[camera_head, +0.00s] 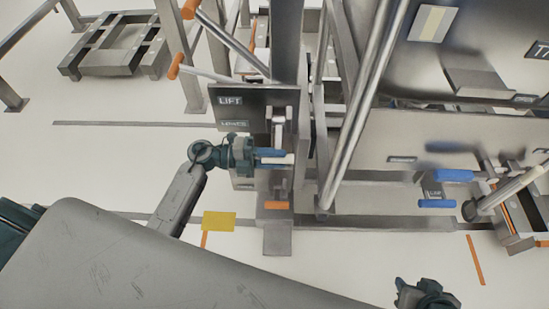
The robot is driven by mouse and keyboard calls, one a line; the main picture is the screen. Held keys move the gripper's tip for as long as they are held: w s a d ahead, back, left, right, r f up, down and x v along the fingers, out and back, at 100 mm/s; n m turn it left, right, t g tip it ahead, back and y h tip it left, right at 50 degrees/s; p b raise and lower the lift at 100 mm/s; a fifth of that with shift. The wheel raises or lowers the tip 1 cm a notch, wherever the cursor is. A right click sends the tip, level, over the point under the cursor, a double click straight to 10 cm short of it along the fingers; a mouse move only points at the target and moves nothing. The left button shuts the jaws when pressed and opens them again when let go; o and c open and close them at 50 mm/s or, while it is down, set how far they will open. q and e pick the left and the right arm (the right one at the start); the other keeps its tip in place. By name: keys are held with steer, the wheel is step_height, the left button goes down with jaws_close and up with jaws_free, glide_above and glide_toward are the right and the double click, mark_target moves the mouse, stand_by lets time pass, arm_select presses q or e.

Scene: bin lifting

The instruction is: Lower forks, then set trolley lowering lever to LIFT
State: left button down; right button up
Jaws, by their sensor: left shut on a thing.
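A dark sign plate (277,98) on the trolley's upright reads LIFT at the top and LOWER below it. A grey lever arm (279,128) runs down beside the plate. My right gripper (427,294) is at the bottom edge, right of centre, away from the lever. Its fingers are too small and cut off to read. I cannot clearly make out the forks.
Bars with orange grips (174,66) stick out left of the upright. Steel tubes and a large grey bin (477,60) fill the right. Other blue handles (455,175) are at right. A grey frame (118,42) stands at back left. Floor at lower right is mostly clear.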

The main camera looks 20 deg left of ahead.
arm_select(q)
steer(key=shift+w+a+f, duration=0.1)
steer(key=shift+w, duration=0.05)
steer(key=c, duration=1.5)
jaws_free()
steer(key=o, duration=0.3)
steer(key=shift+w, duration=0.1)
steer(key=shift+o, duration=0.3)
steer(key=shift+w+f, duration=0.1)
steer(key=shift+a, duration=0.1)
steer(key=v, duration=1)
steer(key=shift+a+b, duration=0.35)
